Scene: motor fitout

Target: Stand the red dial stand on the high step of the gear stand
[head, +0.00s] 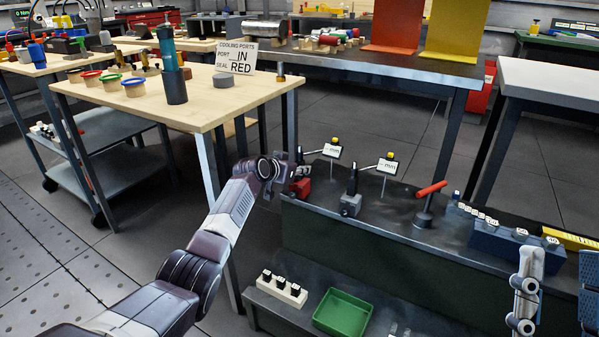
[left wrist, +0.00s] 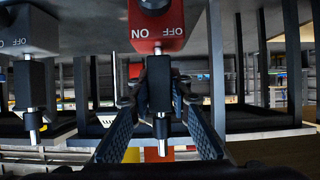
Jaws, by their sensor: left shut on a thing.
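The red dial stand (head: 301,187) has a red base marked ON and OFF, a black post and a white mm gauge (head: 332,150) on a side arm. My left gripper (head: 292,172) is shut on its post; the left wrist view shows the red base (left wrist: 157,30) above the fingers (left wrist: 160,88).
A grey dial stand (head: 351,204) stands close by on the right, and shows in the left wrist view (left wrist: 33,85). A red-handled tool (head: 427,205) and a blue block (head: 490,240) are farther right. The low step holds a green tray (head: 342,312). A wooden table (head: 200,105) is behind.

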